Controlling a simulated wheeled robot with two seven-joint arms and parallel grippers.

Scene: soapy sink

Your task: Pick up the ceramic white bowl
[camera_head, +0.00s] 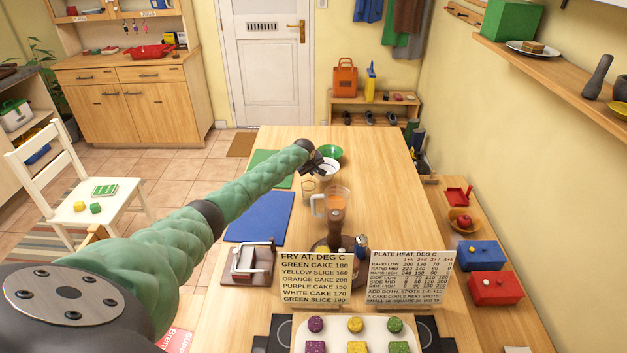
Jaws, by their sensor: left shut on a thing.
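The white bowl (329,169) is at the far part of the wooden table, just right of my left gripper. My left gripper (316,164) reaches out from the left on a long green-sleeved arm and is shut on the left side of the bowl's rim. The dark fingers hide part of that rim. The bowl looks about level; I cannot tell whether it touches the table. My right gripper is not in view.
A green bowl (330,152) is just behind the white one. A glass (308,187) and a blender (334,206) stand nearer. A blue mat (260,216) lies left. Two text signs (318,279) stand in front. The table's right side is clear.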

